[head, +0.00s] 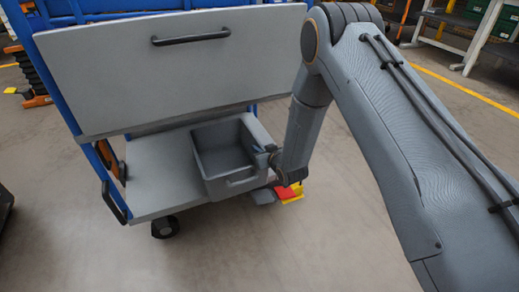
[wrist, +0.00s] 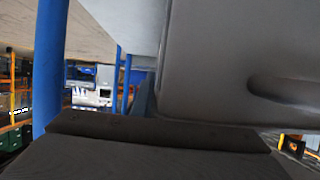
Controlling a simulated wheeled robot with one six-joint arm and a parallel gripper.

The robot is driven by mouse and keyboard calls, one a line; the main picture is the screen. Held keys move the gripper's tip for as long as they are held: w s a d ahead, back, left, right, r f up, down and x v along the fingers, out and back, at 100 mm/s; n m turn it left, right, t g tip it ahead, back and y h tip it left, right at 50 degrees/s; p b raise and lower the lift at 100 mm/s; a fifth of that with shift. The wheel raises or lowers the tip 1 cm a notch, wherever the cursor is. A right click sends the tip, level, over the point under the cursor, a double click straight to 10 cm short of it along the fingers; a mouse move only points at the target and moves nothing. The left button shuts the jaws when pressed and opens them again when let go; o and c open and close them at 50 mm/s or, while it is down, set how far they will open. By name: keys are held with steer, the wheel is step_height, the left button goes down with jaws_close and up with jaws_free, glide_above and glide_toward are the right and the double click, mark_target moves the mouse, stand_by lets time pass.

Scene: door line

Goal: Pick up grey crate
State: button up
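The grey crate (head: 212,181) is an open, empty-looking bin on the lower shelf (head: 160,180) of a blue-framed cart in the head view. It sits at the shelf's front edge, with a handle on its near wall. My gripper (head: 266,152) is at the crate's right rim, reached from the right by my arm. The fingers are small and partly hidden there, so I cannot tell whether they touch or grip the rim. In the wrist view a large smooth grey surface, apparently the crate (wrist: 215,65), fills the upper right, very close. A dark grey block covers the bottom.
A tilted grey panel (head: 180,75) with a black handle stands above and behind the crate. Red and yellow pieces (head: 290,192) lie low right of the crate. A black caster (head: 165,227) is under the cart. The floor in front is clear.

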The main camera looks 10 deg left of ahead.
steer(key=shift+o, duration=1)
steer(key=shift+p+v, duration=1.25)
steer(key=shift+v, duration=2.65)
